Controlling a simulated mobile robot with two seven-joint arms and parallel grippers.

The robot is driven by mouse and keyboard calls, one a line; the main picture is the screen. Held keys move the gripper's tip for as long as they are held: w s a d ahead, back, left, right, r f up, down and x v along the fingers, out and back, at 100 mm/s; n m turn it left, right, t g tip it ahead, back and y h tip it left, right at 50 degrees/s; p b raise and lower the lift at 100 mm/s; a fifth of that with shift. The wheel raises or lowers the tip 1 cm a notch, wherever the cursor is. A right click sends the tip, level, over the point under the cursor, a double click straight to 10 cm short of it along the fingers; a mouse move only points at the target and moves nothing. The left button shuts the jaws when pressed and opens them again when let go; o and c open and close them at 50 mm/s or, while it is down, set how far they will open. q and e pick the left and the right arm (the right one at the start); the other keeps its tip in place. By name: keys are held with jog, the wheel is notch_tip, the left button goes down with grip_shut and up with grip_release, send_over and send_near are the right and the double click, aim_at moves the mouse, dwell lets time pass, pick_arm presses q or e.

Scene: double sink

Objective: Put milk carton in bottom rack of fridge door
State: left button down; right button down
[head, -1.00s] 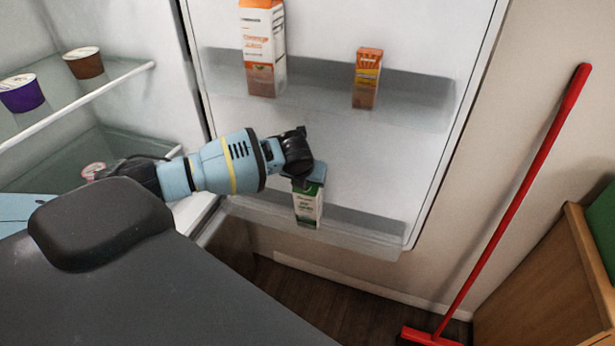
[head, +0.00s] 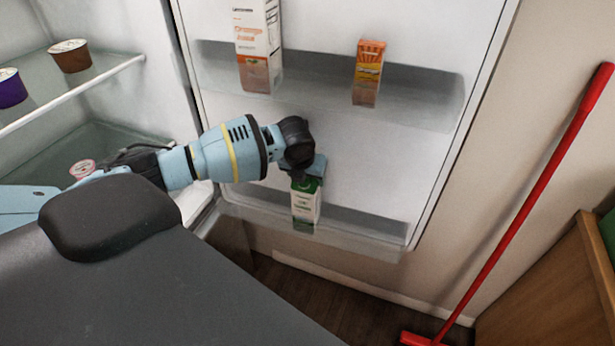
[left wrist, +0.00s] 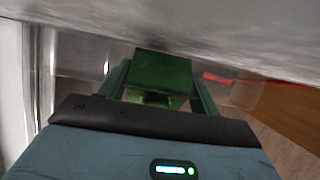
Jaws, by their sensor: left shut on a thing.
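The milk carton (head: 306,203) is white and green and stands roughly upright at the bottom rack (head: 365,226) of the open fridge door. Its lower end shows through the clear front of the rack. My left gripper (head: 306,181) reaches down from above and is shut on the carton's green top. In the left wrist view the green carton top (left wrist: 162,75) sits between the two fingers. Whether the carton's base touches the rack floor I cannot tell. My right gripper is not in view.
The upper door rack (head: 420,105) holds a tall juice carton (head: 258,45) and a small orange carton (head: 368,68). Fridge shelves with tubs, including a brown tub (head: 70,57), are at left. A red broom (head: 530,200) leans by a wooden cabinet (head: 550,290) at right.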

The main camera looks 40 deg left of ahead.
pick_arm(q)
jog(key=shift+r, duration=0.1)
jog(key=shift+c, duration=1.6)
grip_release()
jog(key=shift+f, duration=0.2)
jog(key=shift+s+r, duration=0.1)
jog(key=shift+r, duration=0.25)
jog(key=shift+p+v, duration=0.4)
jog(key=shift+v, duration=3.15)
jog(key=shift+d, duration=0.15)
